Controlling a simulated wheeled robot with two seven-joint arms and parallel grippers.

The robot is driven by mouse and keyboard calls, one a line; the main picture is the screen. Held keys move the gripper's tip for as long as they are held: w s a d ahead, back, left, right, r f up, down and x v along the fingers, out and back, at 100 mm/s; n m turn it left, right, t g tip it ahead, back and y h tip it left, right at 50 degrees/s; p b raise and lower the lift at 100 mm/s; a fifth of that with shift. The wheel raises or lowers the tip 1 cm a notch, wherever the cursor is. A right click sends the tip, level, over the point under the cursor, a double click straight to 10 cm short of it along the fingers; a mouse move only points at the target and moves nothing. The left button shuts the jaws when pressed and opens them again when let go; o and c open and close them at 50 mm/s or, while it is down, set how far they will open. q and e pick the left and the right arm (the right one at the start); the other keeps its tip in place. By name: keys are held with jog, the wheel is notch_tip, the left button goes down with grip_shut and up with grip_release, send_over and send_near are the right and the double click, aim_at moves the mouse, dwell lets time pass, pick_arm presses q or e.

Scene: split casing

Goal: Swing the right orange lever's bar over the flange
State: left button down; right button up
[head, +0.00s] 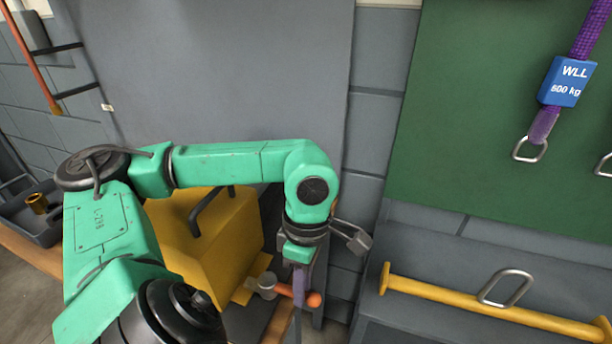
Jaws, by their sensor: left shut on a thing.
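The yellow casing (228,238) stands below and behind my left arm, with a dark handle (208,210) on its top. A small part of its yellow flange (241,295) shows at its lower right. The right orange lever (314,299) sits beside the casing. Its bar runs rightward from a grey round pivot piece (267,284) to a rounded orange end. My left gripper (298,289) points down and is shut on the orange lever's bar, partly covering it. The other lever is not visible. My right gripper is not in view.
A grey panel and block wall stand behind. At right, a yellow bar (470,310) with a metal ring lies on a grey ledge, below a green board (500,120) with a purple sling and blue tag (567,82). A dark tray (38,222) is at far left.

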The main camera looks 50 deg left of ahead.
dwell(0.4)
pick_arm(q)
jog(key=c, duration=0.8)
grip_release()
jog(key=shift+o, duration=0.2)
notch_tip(320, 180, up, 14)
jog(key=w+a+p, duration=0.1)
jog(key=p, duration=0.7)
jog(key=shift+w+r, duration=0.25)
jog(key=shift+w, duration=0.15)
